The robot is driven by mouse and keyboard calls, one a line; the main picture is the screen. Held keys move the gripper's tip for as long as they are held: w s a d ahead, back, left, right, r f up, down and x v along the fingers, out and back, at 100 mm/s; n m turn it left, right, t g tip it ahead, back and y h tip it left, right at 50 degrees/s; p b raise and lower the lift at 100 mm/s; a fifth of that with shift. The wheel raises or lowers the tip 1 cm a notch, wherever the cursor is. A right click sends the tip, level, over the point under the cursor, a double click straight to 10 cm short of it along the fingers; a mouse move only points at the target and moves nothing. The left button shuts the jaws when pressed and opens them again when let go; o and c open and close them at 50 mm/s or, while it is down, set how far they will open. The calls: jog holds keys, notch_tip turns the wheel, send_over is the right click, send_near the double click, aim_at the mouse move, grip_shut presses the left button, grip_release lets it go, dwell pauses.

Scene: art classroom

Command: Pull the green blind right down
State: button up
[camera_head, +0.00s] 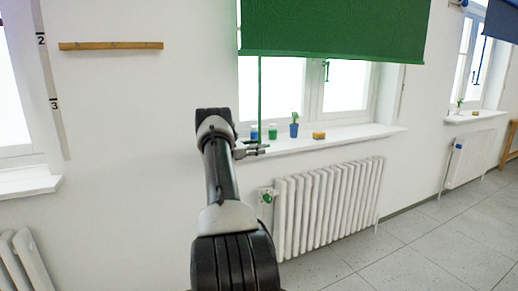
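The green blind (335,28) hangs over the upper part of the middle window, with its straight lower edge well above the sill. A thin green cord (260,95) hangs from its left side, in front of the window, down to my gripper. My gripper (265,149) is beside the sill's left end, pointing right. Its two thin fingers show a gap between them. The cord's lower end meets the upper finger in the picture. I cannot tell whether it touches or lies behind. My arm hides part of the wall and the sill's left end.
On the sill (345,136) stand a blue jar (254,133), a green jar (273,132), a plant in a blue pot (294,130) and a yellow-brown block (319,135). A white radiator (330,205) with a green-marked valve (267,197) is below. The floor at right is clear.

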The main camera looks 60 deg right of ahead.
jog(key=v, duration=1.1)
jog(key=shift+a, duration=0.25)
jog(key=shift+w, duration=0.1)
jog(key=s+d+n, duration=0.1)
jog(key=d, duration=0.1)
jog(key=s+d+n, duration=0.1)
jog(key=d+n, duration=0.1)
jog(key=s+d+n, duration=0.1)
jog(key=d, duration=0.1)
jog(key=shift+s+f+n, duration=0.2)
jog(key=shift+s+n, duration=0.1)
grip_shut()
